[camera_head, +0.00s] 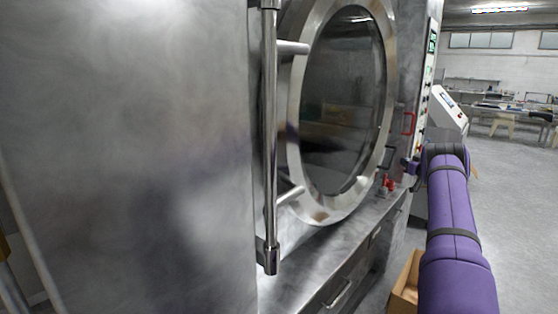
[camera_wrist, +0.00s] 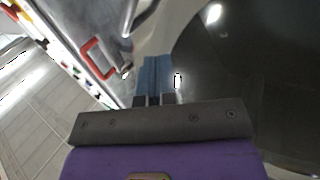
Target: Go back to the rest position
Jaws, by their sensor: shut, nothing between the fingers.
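My purple arm reaches forward at the right of the head view, beside the washer's front. My gripper (camera_head: 408,166) is at its far end, close to the right side of the round door and below the control panel. In the wrist view my gripper (camera_wrist: 154,65) shows two blue fingers side by side, shut and empty. The washer's round glass door (camera_head: 342,100) has a wide steel ring. It also fills the right of the wrist view (camera_wrist: 245,55) as dark glass. Whether the fingers touch the washer cannot be told.
A red handle (camera_head: 408,123) sits by the control panel (camera_head: 431,65), and a red valve-like part (camera_head: 388,185) sits lower. A vertical steel bar (camera_head: 270,140) and large steel panel (camera_head: 130,150) stand at left. A cardboard box (camera_head: 405,285) is below my arm. Open floor lies right.

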